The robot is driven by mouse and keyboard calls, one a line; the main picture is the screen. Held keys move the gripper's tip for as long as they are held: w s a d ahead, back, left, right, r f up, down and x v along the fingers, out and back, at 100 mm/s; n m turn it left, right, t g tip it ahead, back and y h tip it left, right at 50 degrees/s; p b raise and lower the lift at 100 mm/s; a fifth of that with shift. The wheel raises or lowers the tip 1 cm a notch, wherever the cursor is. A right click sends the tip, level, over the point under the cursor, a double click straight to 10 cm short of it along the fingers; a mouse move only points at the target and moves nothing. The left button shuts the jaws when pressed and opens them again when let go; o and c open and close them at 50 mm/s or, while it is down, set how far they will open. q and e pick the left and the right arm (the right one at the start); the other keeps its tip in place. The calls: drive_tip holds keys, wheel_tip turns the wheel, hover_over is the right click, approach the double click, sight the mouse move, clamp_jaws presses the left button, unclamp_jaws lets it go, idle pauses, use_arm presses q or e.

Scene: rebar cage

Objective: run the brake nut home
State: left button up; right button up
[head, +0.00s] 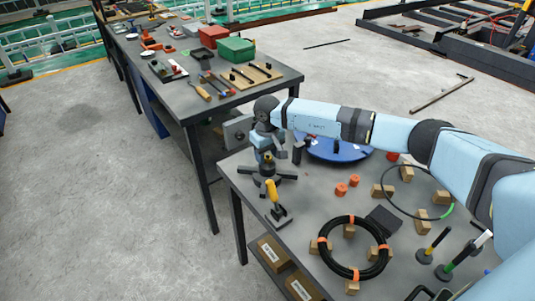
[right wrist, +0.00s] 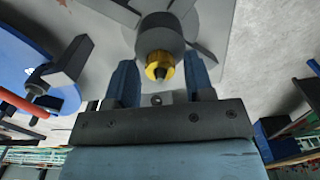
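The brake nut (right wrist: 160,66) is a brass-coloured collar on a dark round hub (right wrist: 160,32) with a grey tip, seen in the middle of the right wrist view. My right gripper (right wrist: 160,78) has its two blue fingers apart, one on each side of the nut, with visible gaps. In the head view my right gripper (head: 267,146) is over the black stand with spread legs (head: 285,175) at the table's left corner. The nut is small and partly covered there. My left gripper is not in the frames.
A blue disc (head: 345,151) lies right of the stand. A yellow-handled tool (head: 272,192) stands in front of it. A black coil (head: 323,250), wooden blocks (head: 424,226) and orange pieces (head: 341,190) lie on the grey table. Another table (head: 185,100) with tools stands behind.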

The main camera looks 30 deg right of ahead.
drive_tip(key=c, duration=0.7)
drive_tip(key=shift+m, duration=0.4)
